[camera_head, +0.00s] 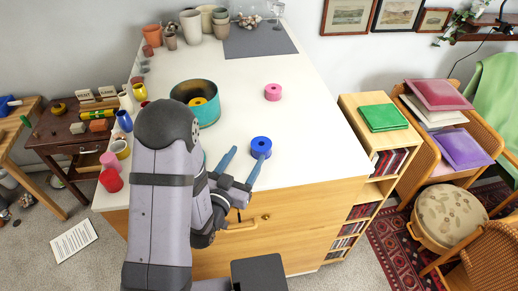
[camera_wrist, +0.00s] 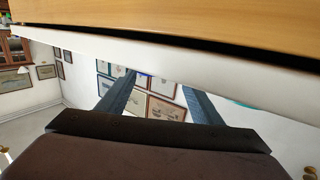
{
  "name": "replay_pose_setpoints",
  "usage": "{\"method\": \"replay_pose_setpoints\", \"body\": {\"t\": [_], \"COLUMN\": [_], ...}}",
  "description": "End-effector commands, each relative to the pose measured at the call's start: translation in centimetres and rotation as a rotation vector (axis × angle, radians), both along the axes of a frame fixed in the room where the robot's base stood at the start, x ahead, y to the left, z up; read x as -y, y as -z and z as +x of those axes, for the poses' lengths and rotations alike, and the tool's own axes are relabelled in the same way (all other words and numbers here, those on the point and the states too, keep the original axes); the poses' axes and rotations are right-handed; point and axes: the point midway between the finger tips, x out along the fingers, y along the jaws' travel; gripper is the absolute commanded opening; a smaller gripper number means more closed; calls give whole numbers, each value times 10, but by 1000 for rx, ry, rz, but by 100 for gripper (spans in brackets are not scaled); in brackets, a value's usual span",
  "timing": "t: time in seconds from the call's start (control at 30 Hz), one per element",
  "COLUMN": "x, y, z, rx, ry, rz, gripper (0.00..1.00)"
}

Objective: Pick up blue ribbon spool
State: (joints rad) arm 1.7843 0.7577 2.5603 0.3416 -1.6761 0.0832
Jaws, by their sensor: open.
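The blue ribbon spool (camera_head: 261,147) sits on the white tabletop near its front edge, its round hole facing up. My gripper (camera_head: 246,156) is open and empty at the front edge of the table. Its right fingertip appears close to the spool's near side; I cannot tell whether they touch. The left fingertip is off to the spool's left. In the wrist view my gripper's two blue-grey fingers (camera_wrist: 158,84) are spread, and only a thin blue sliver, possibly the spool, shows at the table edge between them.
A pink spool (camera_head: 273,92) stands farther back. A teal pot (camera_head: 208,107) with a yellow spool (camera_head: 198,101) inside is behind my arm. A red spool (camera_head: 111,181) is at the left edge. The tabletop (camera_head: 310,140) right of the blue spool is clear.

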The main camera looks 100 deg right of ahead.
Motion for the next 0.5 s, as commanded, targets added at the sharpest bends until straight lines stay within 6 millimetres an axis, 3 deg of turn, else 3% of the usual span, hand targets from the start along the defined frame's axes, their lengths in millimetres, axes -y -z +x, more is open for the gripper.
{"method": "replay_pose_setpoints", "body": {"t": [0.2, 0.5], "x": [-9, 3], "y": [2, 6], "z": [-14, -21], "rx": [-29, -27], "ry": [37, 37], "rz": [5, -1], "gripper": [60, 60]}}
